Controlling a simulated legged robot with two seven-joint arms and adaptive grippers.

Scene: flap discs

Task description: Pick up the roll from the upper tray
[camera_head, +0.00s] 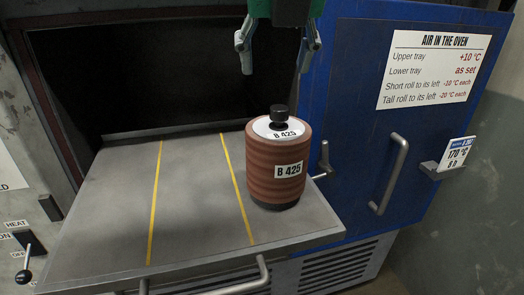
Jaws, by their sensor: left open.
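The roll (275,182) is a reddish-brown ribbed cylinder with a white top, a black knob and labels reading B 425. It stands upright on the right part of a pulled-out grey tray (199,195), right of the second yellow line. My left gripper (277,60) is above the roll, pointing down. Its two fingers are spread wide, with nothing between them, and sit apart from the knob. Only one tray surface shows, and I cannot tell from the view whether it is the upper one. My right gripper is not in view.
The dark oven opening (150,80) is behind the tray. The blue oven door (345,110) stands close on the right, with a handle (390,172), a sign (433,68) and a card holder (448,160). A lever (28,262) is at left. The tray's left and middle are bare.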

